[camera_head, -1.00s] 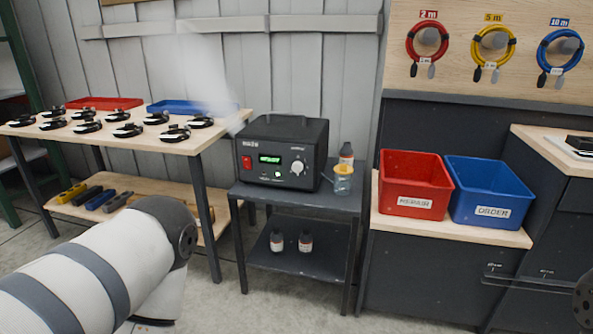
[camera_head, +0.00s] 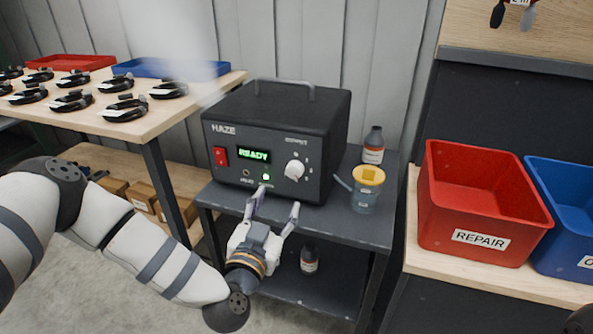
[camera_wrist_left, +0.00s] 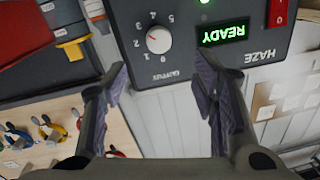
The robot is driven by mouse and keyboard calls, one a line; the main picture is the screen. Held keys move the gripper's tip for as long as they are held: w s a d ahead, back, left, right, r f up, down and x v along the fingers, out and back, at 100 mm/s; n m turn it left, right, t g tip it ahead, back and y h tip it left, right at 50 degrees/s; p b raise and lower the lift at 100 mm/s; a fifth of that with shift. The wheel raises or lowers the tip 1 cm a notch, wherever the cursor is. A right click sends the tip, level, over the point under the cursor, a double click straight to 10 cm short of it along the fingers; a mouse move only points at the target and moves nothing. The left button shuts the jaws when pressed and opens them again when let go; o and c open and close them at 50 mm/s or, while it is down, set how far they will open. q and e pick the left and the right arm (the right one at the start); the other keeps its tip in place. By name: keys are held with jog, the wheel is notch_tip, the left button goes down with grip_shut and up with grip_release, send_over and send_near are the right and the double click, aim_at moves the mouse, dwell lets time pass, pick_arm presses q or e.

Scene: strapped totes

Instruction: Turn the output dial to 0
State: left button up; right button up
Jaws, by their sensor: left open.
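The output dial (camera_head: 294,169) is a white round knob on the front of the black HAZE machine (camera_head: 330,135). In the left wrist view the dial (camera_wrist_left: 158,40) appears upside down, ringed by numbers 0 to 5. I cannot tell exactly which number its small mark points to. The machine's display (camera_head: 254,155) reads READY in green. My left gripper (camera_head: 278,200) is open and empty, just in front of the panel and below the dial. Its spread fingers (camera_wrist_left: 162,75) show in the left wrist view, apart from the dial. My right gripper is not in view.
A red power switch (camera_head: 220,156) sits left of the display. A yellow-topped cup (camera_head: 366,190) and a bottle (camera_head: 373,146) stand right of the machine on the dark cart (camera_head: 350,226). A red REPAIR bin (camera_head: 478,239) stands further right.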

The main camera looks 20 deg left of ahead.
aim_at(293, 172)
pick_arm(q)
jog(key=w+b, duration=0.1)
jog(key=w, duration=0.9)
jog(key=shift+a+b, duration=0.1)
jog(key=shift+b, duration=0.2)
jog(key=shift+w, duration=0.45)
jog(key=shift+r, duration=0.1)
jog(key=c, duration=1.2)
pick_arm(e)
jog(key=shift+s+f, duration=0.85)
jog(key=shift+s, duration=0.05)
